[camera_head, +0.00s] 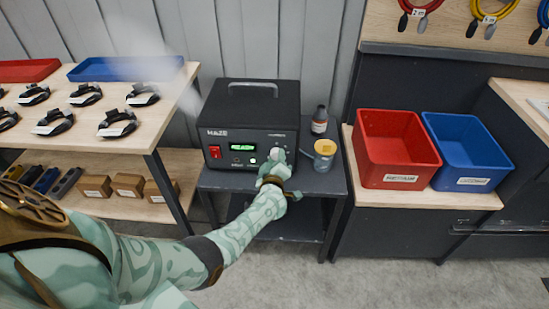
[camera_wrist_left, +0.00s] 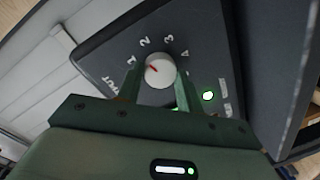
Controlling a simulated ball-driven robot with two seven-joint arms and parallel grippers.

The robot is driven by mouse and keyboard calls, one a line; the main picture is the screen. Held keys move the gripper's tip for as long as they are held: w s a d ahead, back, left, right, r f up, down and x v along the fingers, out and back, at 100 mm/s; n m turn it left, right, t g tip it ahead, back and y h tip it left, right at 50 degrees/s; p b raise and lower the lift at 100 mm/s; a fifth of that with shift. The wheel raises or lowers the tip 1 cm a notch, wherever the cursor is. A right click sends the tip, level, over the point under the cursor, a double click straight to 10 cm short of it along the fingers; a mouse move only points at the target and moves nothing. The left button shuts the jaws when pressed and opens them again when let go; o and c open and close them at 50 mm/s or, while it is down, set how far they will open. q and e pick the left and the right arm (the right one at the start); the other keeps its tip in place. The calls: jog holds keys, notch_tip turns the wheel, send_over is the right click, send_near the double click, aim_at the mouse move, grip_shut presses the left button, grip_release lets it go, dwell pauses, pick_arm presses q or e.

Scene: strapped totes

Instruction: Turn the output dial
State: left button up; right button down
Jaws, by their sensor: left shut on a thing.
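The black HAZE machine (camera_head: 240,110) stands on a dark cart, with a lit green display and a red switch on its front. Its white output dial (camera_head: 277,154) is at the right of the front panel. In the left wrist view the dial (camera_wrist_left: 160,70) has a red pointer mark toward the upper left, roughly at the 1, with numbers 1, 2, 3 and a further one printed around it. My left gripper (camera_wrist_left: 157,86) is shut on the dial, one finger on each side; in the head view the gripper (camera_head: 274,171) is at the panel. My right gripper is out of view.
A small dark bottle (camera_head: 319,121) and a yellow-topped cup (camera_head: 324,155) stand right of the machine. A red bin (camera_head: 396,180) and a blue bin (camera_head: 472,183) are further right. A shelf (camera_head: 145,135) with several black strapped items is at the left. Haze drifts behind it.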

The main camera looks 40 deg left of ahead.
pick_arm(q)
jog(key=shift+m, duration=1.2)
jog(key=shift+p, duration=0.3)
jog(key=o, duration=1)
